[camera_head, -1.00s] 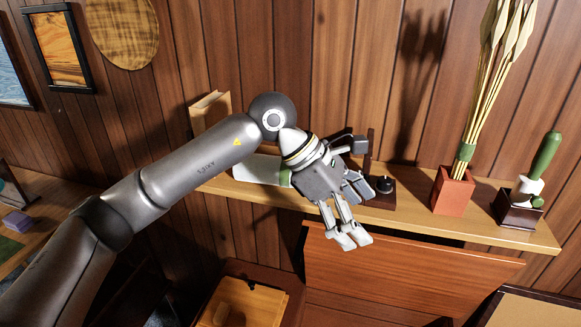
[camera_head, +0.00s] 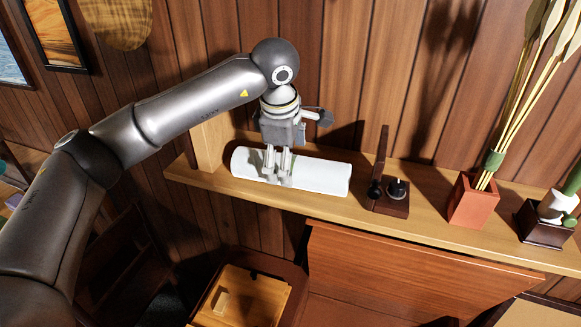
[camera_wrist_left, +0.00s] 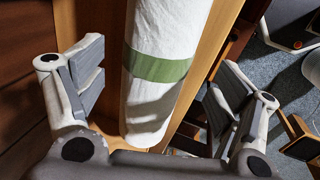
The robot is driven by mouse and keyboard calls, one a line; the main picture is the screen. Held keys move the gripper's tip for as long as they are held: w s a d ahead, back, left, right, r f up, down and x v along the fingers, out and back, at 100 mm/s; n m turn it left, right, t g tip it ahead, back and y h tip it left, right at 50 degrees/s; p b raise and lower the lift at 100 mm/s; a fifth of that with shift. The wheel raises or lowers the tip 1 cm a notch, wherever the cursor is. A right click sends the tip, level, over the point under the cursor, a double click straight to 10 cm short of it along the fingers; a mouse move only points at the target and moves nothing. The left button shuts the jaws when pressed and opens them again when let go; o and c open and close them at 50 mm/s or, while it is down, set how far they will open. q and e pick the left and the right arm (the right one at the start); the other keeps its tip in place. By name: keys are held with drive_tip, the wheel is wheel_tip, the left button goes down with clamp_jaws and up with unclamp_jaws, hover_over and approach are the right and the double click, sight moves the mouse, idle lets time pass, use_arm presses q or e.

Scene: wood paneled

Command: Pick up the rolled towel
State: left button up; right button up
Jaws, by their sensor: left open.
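The rolled towel (camera_head: 318,174) is a white roll lying lengthwise on the wooden wall shelf in the head view. In the left wrist view the towel (camera_wrist_left: 160,100) shows a green band around it and runs between my open fingers. My left gripper (camera_head: 277,178) points down at the towel's left part and hides some of it, including the band. In the left wrist view my left gripper (camera_wrist_left: 155,85) has one finger on each side of the towel, with gaps showing. My right gripper is not in view.
The shelf (camera_head: 420,228) also holds a small dark stand with knobs (camera_head: 390,200), a red pot with dried stalks (camera_head: 472,200) and a dark planter (camera_head: 543,222). A wooden upright stands left of the towel. Below are a wooden panel and a wooden box (camera_head: 243,300).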

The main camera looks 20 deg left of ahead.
use_arm(q)
drive_tip(key=p+x, duration=0.2)
drive_tip(key=x, duration=0.2)
drive_tip(key=shift+w, duration=0.15)
drive_tip(key=shift+w+f, duration=0.1)
drive_tip(key=shift+f, duration=0.1)
drive_tip(key=shift+w+f, duration=0.1)
drive_tip(key=shift+f, duration=0.05)
drive_tip(key=c, duration=1.2)
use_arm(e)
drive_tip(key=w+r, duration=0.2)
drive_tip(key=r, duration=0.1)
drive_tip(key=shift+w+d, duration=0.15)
